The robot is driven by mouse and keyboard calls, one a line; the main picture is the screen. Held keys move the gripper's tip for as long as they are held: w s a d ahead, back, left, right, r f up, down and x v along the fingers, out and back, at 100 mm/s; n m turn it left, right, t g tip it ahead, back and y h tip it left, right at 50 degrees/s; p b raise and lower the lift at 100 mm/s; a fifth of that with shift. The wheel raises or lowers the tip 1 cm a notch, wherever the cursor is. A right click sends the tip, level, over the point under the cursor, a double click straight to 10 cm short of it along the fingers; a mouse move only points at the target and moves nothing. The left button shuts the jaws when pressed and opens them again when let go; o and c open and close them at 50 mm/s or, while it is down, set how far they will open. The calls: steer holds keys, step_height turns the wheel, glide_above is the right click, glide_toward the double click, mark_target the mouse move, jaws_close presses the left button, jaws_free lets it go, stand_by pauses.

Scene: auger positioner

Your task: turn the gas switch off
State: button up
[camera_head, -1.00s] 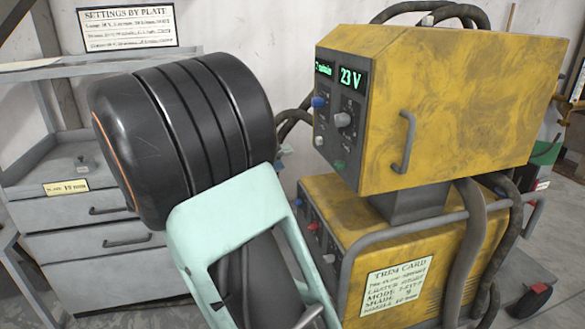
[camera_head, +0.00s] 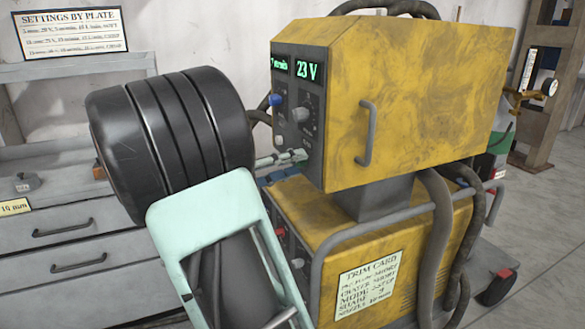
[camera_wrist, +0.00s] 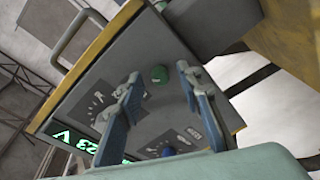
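The yellow upper unit (camera_head: 420,95) carries a dark control panel with a lit display reading 23 V (camera_head: 307,70). A blue knob (camera_head: 275,100) and a grey knob (camera_head: 301,115) are on the panel. A round green control (camera_wrist: 159,74) shows on the panel in the wrist view; no readable label identifies it as the gas switch. My gripper (camera_head: 291,157) is at the lower part of the panel. In the wrist view its two fingers (camera_wrist: 158,82) are apart, with the green control between their tips. I cannot tell whether they touch it. The fingers hide the green control in the head view.
A yellow lower unit (camera_head: 405,240) with a trim card (camera_head: 368,283) stands beneath. Grey hoses (camera_head: 440,235) and a handle (camera_head: 367,135) are on the right. Grey drawers (camera_head: 75,235) and a settings sign (camera_head: 72,34) are at left. A gauge (camera_head: 549,87) is at far right.

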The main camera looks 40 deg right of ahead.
steer(key=shift+d, duration=0.3)
jaws_close()
